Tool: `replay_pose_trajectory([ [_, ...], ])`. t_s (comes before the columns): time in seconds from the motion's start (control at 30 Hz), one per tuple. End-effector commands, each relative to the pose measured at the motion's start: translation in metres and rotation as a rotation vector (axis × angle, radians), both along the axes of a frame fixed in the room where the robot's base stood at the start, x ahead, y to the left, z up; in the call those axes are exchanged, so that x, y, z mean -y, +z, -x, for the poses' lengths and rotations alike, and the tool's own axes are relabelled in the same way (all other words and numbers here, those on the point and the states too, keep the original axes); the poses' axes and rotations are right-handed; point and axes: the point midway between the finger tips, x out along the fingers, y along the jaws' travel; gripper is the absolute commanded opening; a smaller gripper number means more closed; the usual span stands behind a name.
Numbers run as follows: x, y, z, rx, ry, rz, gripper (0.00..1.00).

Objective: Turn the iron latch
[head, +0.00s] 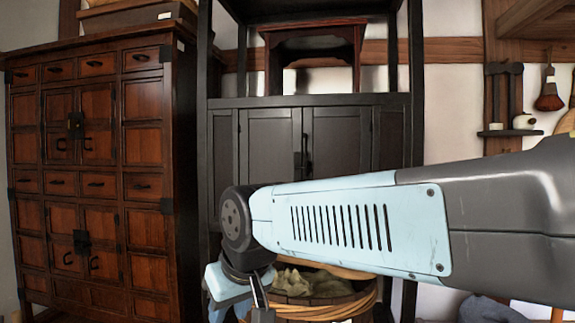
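A dark iron latch (301,158) is mounted upright where the two doors of the black cabinet (270,137) meet. The doors look shut. Black iron fittings also sit on the brown wooden chest at the left, an upper one (76,125) and a lower one (81,240); I cannot tell which is the task's latch. My gripper (244,308) hangs low at the bottom of the view, below and left of the cabinet latch and apart from it. Its fingertips are cut off by the picture edge, so its opening is unclear.
The brown chest (145,190) fills the left side. A wooden tub (325,302) with sacks (310,283) stands before the cabinet, close by my gripper. A small reddish stand (314,32) sits on top of the cabinet. A wall shelf (510,133) and brush (549,95) are at right.

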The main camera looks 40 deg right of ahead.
Motion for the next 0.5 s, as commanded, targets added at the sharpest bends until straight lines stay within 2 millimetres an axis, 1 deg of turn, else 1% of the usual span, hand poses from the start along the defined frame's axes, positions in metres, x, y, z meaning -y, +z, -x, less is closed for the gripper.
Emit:
replay_pose_trajectory([
  [0.07,0.001,0.001,-0.001,0.002,-0.003,0.001,0.37],
  [0.13,0.005,0.007,-0.006,0.012,-0.024,0.007,0.37],
  [0.2,0.017,0.019,-0.019,0.036,-0.07,0.021,0.37],
  [0.27,0.04,0.035,-0.035,0.07,-0.137,0.04,0.37],
  [0.37,0.082,0.075,-0.071,0.155,-0.28,0.086,0.37],
  [0.4,0.101,0.094,-0.086,0.196,-0.344,0.107,0.37],
  [0.47,0.133,0.122,-0.108,0.262,-0.438,0.138,0.37],
  [0.5,0.155,0.141,-0.121,0.307,-0.496,0.159,0.37],
])
